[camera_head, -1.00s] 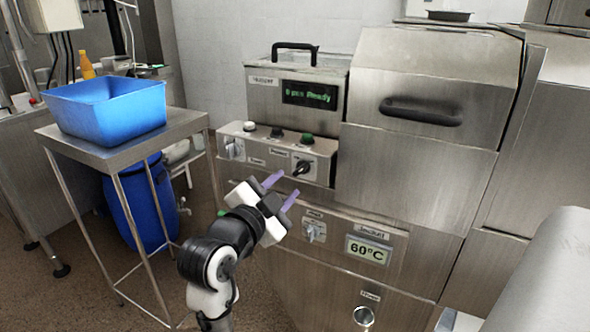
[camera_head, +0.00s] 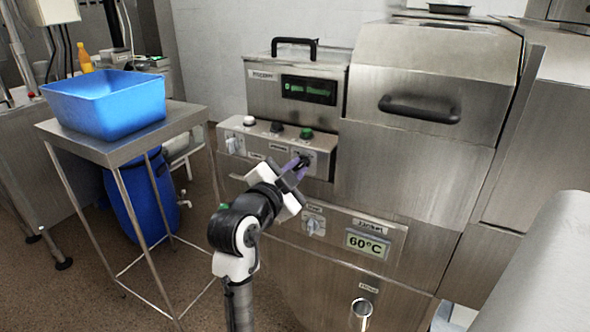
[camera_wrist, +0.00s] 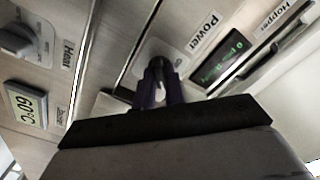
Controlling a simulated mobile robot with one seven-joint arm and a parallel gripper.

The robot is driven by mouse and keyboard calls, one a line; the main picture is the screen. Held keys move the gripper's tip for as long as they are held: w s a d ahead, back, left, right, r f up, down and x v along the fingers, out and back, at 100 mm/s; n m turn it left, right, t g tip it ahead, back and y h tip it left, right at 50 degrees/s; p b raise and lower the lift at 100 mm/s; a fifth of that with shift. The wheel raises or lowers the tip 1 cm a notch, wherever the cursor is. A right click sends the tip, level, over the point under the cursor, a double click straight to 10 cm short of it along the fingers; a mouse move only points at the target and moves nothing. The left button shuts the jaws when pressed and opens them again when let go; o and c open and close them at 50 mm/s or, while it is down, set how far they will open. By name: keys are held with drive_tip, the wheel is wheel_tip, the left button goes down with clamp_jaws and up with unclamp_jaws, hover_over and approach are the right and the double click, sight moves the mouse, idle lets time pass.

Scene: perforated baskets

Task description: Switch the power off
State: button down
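The power knob (camera_head: 304,158) is a dark rotary switch on the steel control panel (camera_head: 262,150) of the machine. My gripper (camera_head: 295,168) is at this knob. In the wrist view its two purple fingers (camera_wrist: 161,72) stand close together, one on each side of the dark knob, and look closed on it. The fingers hide most of the knob, so its exact pointing direction is hard to read.
A heat knob (camera_head: 313,225) and a 60°C display (camera_head: 367,245) sit on the lower panel. Another knob (camera_head: 233,143) and several buttons share the upper panel. A blue tub (camera_head: 105,105) stands on a steel table at left.

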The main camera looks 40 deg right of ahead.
drive_tip(key=shift+n, duration=0.3)
drive_tip(key=n+p, duration=0.2)
drive_tip(key=n, duration=0.2)
drive_tip(key=shift+r, duration=0.1)
drive_tip(key=n+p, duration=0.3)
drive_tip(key=n, duration=0.2)
drive_tip(key=n+p, duration=0.3)
drive_tip(key=n, duration=0.1)
drive_tip(key=shift+r+n, duration=0.1)
drive_tip(key=shift+n, duration=0.2)
drive_tip(key=shift+n+p, duration=1.35)
drive_tip(key=shift+n, duration=0.45)
drive_tip(key=c, duration=1.5)
unclamp_jaws()
drive_tip(key=shift+o, duration=0.2)
drive_tip(key=shift+f, duration=0.2)
